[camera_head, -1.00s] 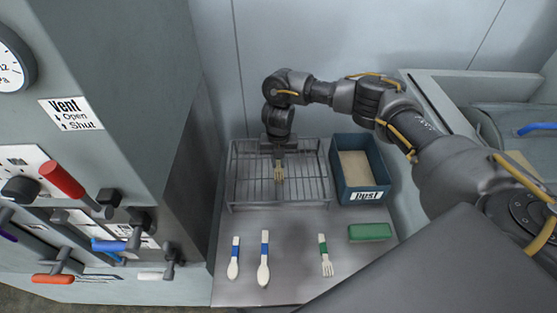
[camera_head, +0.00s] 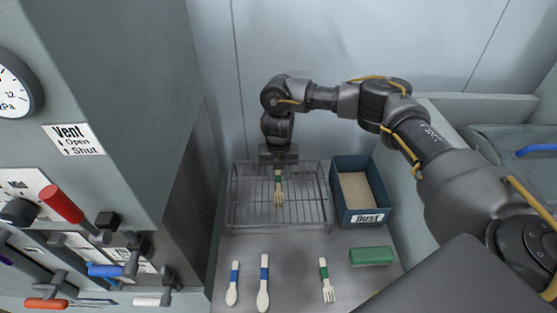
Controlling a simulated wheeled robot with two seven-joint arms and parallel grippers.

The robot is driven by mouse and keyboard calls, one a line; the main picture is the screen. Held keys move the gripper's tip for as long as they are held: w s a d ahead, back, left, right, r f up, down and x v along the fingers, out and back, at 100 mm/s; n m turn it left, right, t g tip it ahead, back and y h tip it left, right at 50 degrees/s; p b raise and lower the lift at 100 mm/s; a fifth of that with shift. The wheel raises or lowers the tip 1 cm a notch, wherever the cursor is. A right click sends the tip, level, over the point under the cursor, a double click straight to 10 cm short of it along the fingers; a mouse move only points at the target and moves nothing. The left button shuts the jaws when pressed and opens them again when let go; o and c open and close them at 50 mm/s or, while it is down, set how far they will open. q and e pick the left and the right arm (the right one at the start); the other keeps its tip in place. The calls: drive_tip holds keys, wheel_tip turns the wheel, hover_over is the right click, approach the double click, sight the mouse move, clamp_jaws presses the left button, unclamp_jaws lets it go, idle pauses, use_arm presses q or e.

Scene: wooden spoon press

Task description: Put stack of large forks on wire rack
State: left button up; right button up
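A stack of forks with a green-banded handle (camera_head: 279,188) lies on the wire rack (camera_head: 236,207), tines toward the front; whether it holds more than one fork I cannot tell. My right gripper (camera_head: 279,160) is just behind and above the handle end, clear of the green band. It looks open and apart from the handle, though its fingertips are small and dark. Another green-banded fork (camera_head: 327,283) lies on the metal table (camera_head: 298,246) in front of the rack. My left gripper is not in view.
A blue dust box (camera_head: 366,217) stands right of the rack, with a green block (camera_head: 371,256) in front of it. Two blue-banded spoons (camera_head: 263,284) (camera_head: 233,285) lie at the table's front left. A panel with a red lever (camera_head: 62,204) stands left.

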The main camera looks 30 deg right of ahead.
sight(278, 186)
wheel_tip(278, 186, up, 7)
drive_tip(key=shift+b, duration=0.4)
idle(0.4)
